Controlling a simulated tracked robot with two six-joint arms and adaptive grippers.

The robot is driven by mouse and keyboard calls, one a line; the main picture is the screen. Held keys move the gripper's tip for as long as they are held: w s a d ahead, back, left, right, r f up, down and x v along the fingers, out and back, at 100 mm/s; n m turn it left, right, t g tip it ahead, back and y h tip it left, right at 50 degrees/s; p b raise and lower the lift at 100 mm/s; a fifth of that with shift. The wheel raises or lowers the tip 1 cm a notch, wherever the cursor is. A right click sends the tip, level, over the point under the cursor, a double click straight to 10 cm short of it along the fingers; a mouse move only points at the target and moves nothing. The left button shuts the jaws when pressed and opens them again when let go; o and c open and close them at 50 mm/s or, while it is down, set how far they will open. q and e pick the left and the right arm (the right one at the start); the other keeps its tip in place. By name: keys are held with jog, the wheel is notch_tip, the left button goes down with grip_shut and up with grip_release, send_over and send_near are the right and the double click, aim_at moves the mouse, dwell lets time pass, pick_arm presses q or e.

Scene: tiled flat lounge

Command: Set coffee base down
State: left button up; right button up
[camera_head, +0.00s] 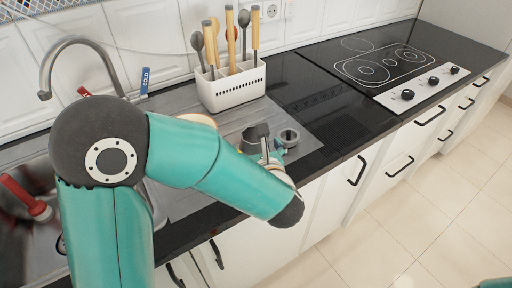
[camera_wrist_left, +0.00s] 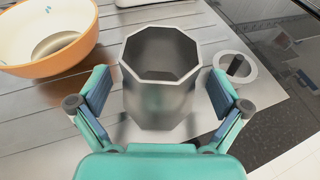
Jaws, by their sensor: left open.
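The coffee base (camera_wrist_left: 160,101) is a grey metal, eight-sided, open-topped pot. In the left wrist view it looks upright and empty on the ribbed steel drainboard (camera_wrist_left: 40,110). My left gripper (camera_wrist_left: 160,78) is open, with one finger on each side of the base and a small gap showing on both sides. The base's lower edge is close to my gripper's palm in that view. In the head view, my left gripper (camera_head: 271,153) is low over the drainboard, and my wrist partly covers the area around it. My right gripper is out of view.
An orange-rimmed bowl (camera_wrist_left: 68,57) is left of the base, and a round metal part with a dark centre (camera_wrist_left: 237,68) is close on the right. A white utensil rack (camera_head: 232,88) stands behind. The black hob (camera_head: 372,62) is farther right.

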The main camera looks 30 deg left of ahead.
pick_arm(q)
jog(key=v, duration=1.2)
jog(key=shift+s, duration=0.1)
jog(key=shift+f, duration=0.1)
